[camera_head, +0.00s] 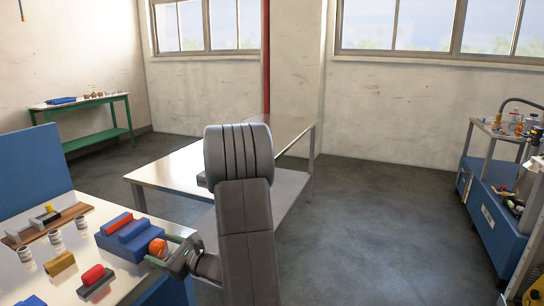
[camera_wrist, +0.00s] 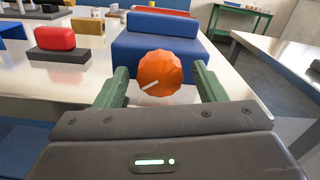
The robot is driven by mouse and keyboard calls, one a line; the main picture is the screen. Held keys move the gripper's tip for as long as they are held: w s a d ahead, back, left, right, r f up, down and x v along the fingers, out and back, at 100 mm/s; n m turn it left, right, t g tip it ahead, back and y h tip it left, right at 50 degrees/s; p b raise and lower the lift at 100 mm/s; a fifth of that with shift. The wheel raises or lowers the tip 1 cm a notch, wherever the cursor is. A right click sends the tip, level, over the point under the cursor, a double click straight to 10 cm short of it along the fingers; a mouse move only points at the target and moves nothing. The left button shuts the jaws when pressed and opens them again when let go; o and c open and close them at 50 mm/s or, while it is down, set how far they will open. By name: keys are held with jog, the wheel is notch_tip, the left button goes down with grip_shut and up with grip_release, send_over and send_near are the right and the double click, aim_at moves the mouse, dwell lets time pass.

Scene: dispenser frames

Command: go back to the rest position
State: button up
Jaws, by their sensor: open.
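My gripper (camera_wrist: 160,72) is open, with one green finger on each side of an orange faceted knob (camera_wrist: 160,74) that has a white pointer line. In the wrist view, gaps show between the fingers and the knob. The knob is on the near face of a blue stepped block (camera_wrist: 125,45), with a red bar on its top. In the head view, my gripper (camera_head: 172,250) is at the right end of the blue block (camera_head: 128,240), beside the orange knob (camera_head: 158,247). My arm hides the space behind it.
A red piece on a dark base (camera_head: 95,280), a tan block (camera_head: 60,263) and several small cylinders share the white table (camera_head: 135,290). A bare-topped table (camera_head: 170,172) stands behind. A blue cart (camera_head: 497,220) is at right. The floor between is clear.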

jog(key=shift+w+a, duration=0.1)
jog(key=shift+a, duration=0.25)
jog(key=shift+d, duration=0.15)
